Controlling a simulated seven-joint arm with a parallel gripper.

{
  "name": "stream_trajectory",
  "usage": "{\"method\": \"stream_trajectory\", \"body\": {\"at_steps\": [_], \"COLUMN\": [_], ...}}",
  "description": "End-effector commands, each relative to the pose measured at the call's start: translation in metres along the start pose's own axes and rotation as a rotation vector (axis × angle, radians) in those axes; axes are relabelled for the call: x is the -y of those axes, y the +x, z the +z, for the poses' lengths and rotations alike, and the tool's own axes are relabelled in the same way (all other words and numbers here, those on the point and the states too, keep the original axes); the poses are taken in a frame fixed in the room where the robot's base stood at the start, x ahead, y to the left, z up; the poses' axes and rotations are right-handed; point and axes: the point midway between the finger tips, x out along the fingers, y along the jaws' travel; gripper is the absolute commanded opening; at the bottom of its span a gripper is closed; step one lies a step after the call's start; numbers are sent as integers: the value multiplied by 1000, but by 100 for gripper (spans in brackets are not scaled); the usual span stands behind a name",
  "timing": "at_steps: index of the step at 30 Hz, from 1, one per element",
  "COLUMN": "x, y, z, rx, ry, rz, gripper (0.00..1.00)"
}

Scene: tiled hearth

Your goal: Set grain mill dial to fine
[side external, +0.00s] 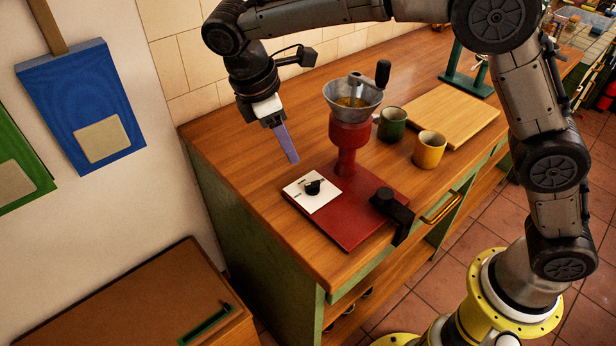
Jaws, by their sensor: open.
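The red grain mill (349,136) stands on a dark red base board (352,222) at the front of the wooden counter, with a grey hopper (352,93) holding grain and a crank on top. A white plate (313,191) on the base carries the black dial (313,187). The marks on the plate are too small to read. My gripper (286,154) hangs above the counter, behind and left of the dial, apart from it and from the mill. It is open, with purplish fingers pointing down; nothing shows between them.
A black clamp (391,206) holds the base at the counter edge. A green mug (392,124), a yellow mug (429,150) and a cutting board (452,115) stand right of the mill. The counter left of the mill is clear. A tiled wall (190,60) rises behind.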

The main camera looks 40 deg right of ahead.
Motion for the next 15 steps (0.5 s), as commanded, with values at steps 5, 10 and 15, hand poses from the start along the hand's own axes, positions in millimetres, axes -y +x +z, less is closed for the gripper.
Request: {"method": "stream_trajectory", "body": {"at_steps": [5, 10, 15], "x": [-7, -7, -7], "y": [-10, -6, 18], "z": [-10, -5, -2], "rx": [65, 83, 83], "ry": [-145, -183, -181], "rz": [2, -6, -7], "gripper": [44, 44, 44]}}
